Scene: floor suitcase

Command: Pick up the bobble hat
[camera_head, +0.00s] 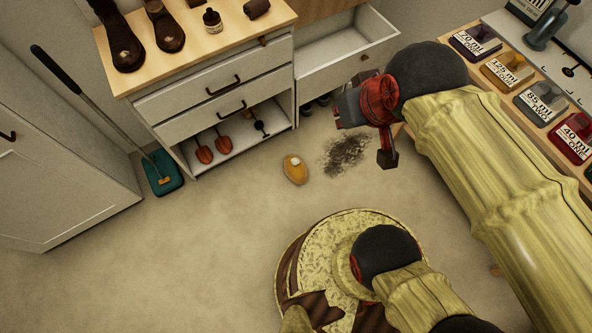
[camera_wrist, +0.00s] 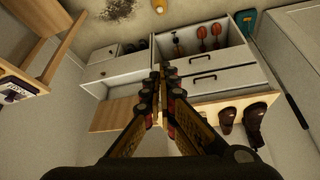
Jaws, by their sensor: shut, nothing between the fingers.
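A small orange-yellow thing with a pale knob (camera_head: 294,171) lies on the floor in front of the dresser; it may be the bobble hat, but it is too small to be sure. An orange-yellow thing also shows at the top edge of the wrist view (camera_wrist: 160,6), partly cut off. My gripper (camera_head: 350,106) is raised near the open drawer, to the right of and above that thing in the head view. In the wrist view its fingers (camera_wrist: 160,72) are together and empty, pointing towards the dresser, apart from the orange-yellow thing.
The dresser (camera_head: 225,87) has boots and a bottle (camera_head: 212,20) on top and an open drawer (camera_head: 350,50) at its right. A dark dirt patch (camera_head: 345,153) lies beside the orange-yellow thing. A dustpan (camera_head: 163,173) stands left. Right is a bench with labelled blocks (camera_head: 508,70). The floor at lower left is clear.

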